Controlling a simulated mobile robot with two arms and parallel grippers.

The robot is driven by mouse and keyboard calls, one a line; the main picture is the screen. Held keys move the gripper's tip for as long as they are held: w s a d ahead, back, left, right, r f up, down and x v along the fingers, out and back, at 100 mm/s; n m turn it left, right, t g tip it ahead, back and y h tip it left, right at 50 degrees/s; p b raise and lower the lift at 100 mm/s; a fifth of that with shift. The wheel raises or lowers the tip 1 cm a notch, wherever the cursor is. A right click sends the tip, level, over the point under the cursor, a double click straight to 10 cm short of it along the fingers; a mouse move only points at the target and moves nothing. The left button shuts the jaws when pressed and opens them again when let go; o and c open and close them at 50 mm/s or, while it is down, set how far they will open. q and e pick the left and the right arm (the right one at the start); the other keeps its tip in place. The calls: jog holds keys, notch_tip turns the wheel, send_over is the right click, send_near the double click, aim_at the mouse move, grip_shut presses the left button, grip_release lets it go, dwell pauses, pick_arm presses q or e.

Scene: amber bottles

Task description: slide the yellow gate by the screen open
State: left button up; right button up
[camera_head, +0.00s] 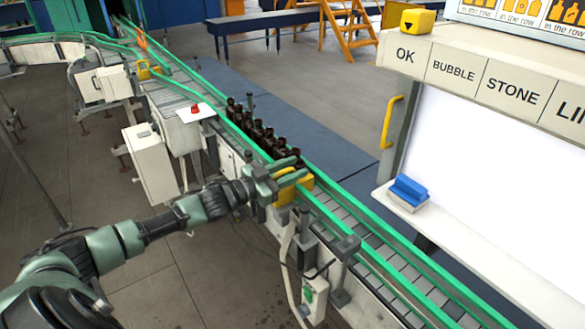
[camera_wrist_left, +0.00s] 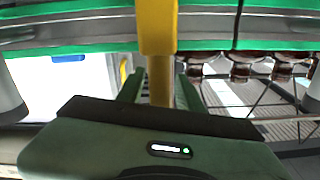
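The yellow gate (camera_head: 293,187) is at the conveyor (camera_head: 372,233), beside the front end of a row of several dark amber bottles (camera_head: 262,135). A large white panel, perhaps the screen (camera_head: 480,165), stands to its right. My left gripper (camera_head: 284,170) is at the gate, with its green fingers on either side of yellow. In the left wrist view the gate's yellow bar (camera_wrist_left: 158,35) reaches down between the fingers (camera_wrist_left: 159,92). Whether both fingers press on it is unclear. The bottles also show there (camera_wrist_left: 240,65). My right gripper is out of view.
Green rails line the conveyor. A second yellow piece (camera_head: 148,70) is farther up the line. A red button (camera_head: 195,109) sits on a white box. A yellow handle (camera_head: 391,121) is on the panel's frame, and a blue block (camera_head: 409,189) lies on its ledge.

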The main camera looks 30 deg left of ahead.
pick_arm(q)
grip_shut()
jog(key=shift+a+r, duration=0.1)
dwell(1.2)
